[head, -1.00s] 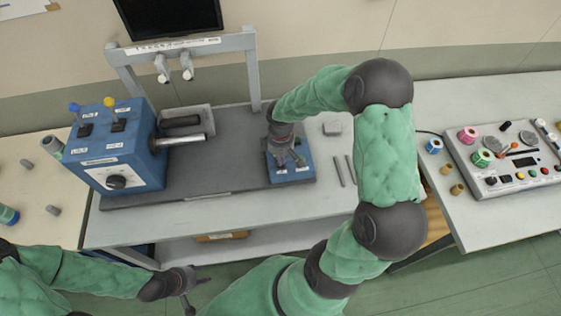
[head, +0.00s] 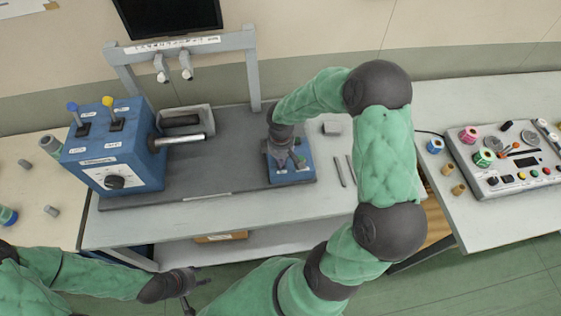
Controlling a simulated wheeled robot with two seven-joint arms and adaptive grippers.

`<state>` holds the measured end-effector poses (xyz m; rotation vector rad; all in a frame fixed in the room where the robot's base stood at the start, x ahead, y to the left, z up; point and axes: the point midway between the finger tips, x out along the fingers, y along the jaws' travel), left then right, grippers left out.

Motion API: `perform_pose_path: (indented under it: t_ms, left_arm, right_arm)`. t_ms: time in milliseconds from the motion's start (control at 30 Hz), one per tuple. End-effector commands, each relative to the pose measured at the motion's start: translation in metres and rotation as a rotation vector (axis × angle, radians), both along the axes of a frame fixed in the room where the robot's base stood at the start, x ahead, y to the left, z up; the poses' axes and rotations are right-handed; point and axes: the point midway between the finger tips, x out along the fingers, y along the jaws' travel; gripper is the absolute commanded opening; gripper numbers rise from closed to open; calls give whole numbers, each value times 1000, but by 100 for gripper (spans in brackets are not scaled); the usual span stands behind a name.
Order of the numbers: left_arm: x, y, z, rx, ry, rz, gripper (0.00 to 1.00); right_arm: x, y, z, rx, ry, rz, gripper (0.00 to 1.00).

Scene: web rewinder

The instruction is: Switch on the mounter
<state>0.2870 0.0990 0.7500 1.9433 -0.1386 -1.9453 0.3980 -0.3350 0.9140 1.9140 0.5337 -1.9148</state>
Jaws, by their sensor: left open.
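A blue machine (head: 112,148) with a black dial, two levers and a metal shaft stands at the left of the grey bench plate. A small blue control box (head: 307,172) with buttons sits at the plate's right end. My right gripper (head: 287,161) points down at this box from above. It hides part of the box top, and I cannot tell whether it touches a button or how wide its fingers are. My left gripper (head: 194,291) is open and empty in front of the bench, low in the picture. No label reading "mounter" is legible.
A grey frame (head: 253,75) rises behind the plate, and a grey tray (head: 206,114) holds a dark bar. Two thin rods (head: 339,172) lie right of the box. A panel (head: 520,178) with knobs and spools stands on the right table. The plate's middle is clear.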

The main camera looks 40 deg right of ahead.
Motion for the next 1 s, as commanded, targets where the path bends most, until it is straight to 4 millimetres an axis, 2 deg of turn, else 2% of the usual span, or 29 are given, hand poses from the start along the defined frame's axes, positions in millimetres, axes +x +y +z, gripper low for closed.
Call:
perform_pose_path:
  t_ms: [167, 1000]
  left_arm:
    - [0, 0, 3, 0, 0, 0, 46]
    - [0, 0, 47, 0, 0, 0, 46]
  right_arm:
    - [0, 0, 3, 0, 0, 0, 0]
    - [0, 0, 61, -1, -1, 0, 0]
